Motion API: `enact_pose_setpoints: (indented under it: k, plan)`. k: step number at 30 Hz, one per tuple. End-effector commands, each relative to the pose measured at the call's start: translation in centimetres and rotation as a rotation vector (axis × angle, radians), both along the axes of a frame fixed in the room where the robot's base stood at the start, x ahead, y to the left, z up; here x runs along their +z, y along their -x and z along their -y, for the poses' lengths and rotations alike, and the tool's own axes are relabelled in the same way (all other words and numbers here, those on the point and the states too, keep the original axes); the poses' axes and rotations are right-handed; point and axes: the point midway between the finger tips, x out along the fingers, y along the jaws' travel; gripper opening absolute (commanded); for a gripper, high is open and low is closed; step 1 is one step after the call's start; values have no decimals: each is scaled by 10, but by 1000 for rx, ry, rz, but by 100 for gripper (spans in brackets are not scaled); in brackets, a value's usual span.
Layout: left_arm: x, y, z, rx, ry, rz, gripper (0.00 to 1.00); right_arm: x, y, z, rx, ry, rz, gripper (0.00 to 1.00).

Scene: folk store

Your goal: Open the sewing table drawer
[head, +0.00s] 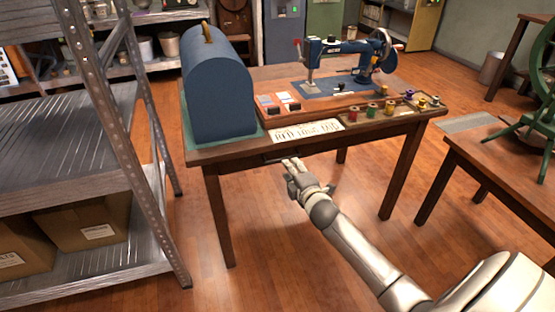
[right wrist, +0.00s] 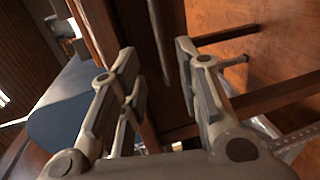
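The sewing table (head: 222,152) is a brown wooden table with a blue sewing machine (head: 345,58) on top. Its drawer front (head: 262,157) lies below the near tabletop edge and looks closed, though it is small and partly hidden. My right gripper (head: 289,164) is just in front of this edge, near the drawer. In the right wrist view my right gripper (right wrist: 155,55) has its fingers spread apart with nothing clasped. A thin dark bar (right wrist: 158,38), perhaps the drawer handle, shows between and beyond the fingertips. I cannot tell contact. My left gripper is not in view.
A blue domed case (head: 218,85) stands at the table's left end. Several thread spools (head: 371,110) sit in a tray at the right. A metal shelf (head: 80,130) stands left, and another table (head: 500,160) right. The floor before the sewing table is clear.

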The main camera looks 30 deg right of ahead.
Motion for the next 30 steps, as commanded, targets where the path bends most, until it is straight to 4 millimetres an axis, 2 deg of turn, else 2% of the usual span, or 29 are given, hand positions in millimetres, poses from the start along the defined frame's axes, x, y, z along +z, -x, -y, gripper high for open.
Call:
enact_pose_setpoints:
  k: [6,12,19,28,30]
  plan:
    - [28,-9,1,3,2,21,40,-9,-40,9,-1,-2,3,31]
    - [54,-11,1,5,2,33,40,-15,-66,16,0,-2,0,31]
    - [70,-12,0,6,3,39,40,-17,-80,19,0,-3,1,31]
    - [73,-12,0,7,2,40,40,-17,-81,19,0,-3,0,31]
    - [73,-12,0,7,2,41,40,-17,-81,19,0,-3,0,25]
